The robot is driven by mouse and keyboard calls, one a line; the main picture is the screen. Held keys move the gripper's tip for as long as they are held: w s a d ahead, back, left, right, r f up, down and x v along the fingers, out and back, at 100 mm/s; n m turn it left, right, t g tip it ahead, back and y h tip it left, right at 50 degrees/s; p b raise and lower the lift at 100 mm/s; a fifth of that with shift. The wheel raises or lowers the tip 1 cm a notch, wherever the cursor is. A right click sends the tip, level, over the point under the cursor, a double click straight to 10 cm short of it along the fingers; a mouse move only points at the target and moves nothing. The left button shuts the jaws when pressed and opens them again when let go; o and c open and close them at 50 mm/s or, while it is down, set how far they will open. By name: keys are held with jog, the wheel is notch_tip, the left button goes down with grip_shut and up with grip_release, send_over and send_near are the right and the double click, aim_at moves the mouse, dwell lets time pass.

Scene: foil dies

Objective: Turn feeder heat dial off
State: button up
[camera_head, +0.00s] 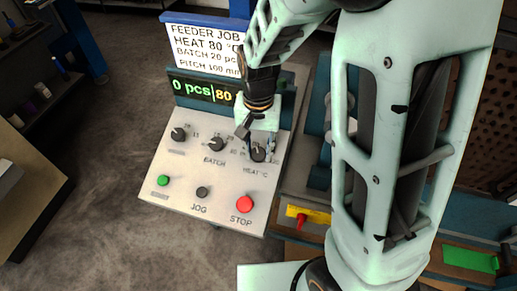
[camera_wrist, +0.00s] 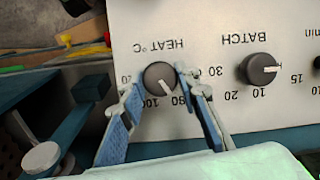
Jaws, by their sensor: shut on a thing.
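The HEAT °C dial (camera_head: 257,154) is a dark round knob at the right of the control panel's upper dial row, partly hidden by my gripper. In the wrist view the heat dial (camera_wrist: 160,79) shows upside-down labels, and its white pointer is toward the 80–100 side. My gripper (camera_head: 257,143) reaches down over it. In the wrist view my gripper's blue-grey fingers (camera_wrist: 157,82) stand on either side of the knob, shut on it. The display (camera_head: 205,91) reads "0 pcs|80", its right end hidden by my arm.
The panel (camera_head: 225,180) also has the BATCH dial (camera_head: 216,144), another dial (camera_head: 178,134), a green button (camera_head: 162,180), a JOG button (camera_head: 202,192) and a red STOP button (camera_head: 244,203). A job sign (camera_head: 205,48) stands behind, giving HEAT 80. A red-and-yellow switch (camera_head: 303,215) lies right.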

jog(key=n+h, duration=0.1)
jog(key=n, duration=0.4)
jog(key=shift+a+n+h, duration=0.15)
jog(key=shift+n+h, duration=0.15)
jog(key=shift+h, duration=0.1)
jog(key=n, duration=0.2)
jog(key=n+h, duration=0.1)
jog(key=n, duration=0.2)
jog(key=shift+a+n+t+h, duration=0.15)
jog(key=shift+n+t+h, duration=0.15)
jog(key=shift+b, duration=0.3)
jog(key=o, duration=1.2)
jog(key=shift+c, duration=0.2)
jog(key=v, duration=1.2)
jog(key=shift+f, duration=0.1)
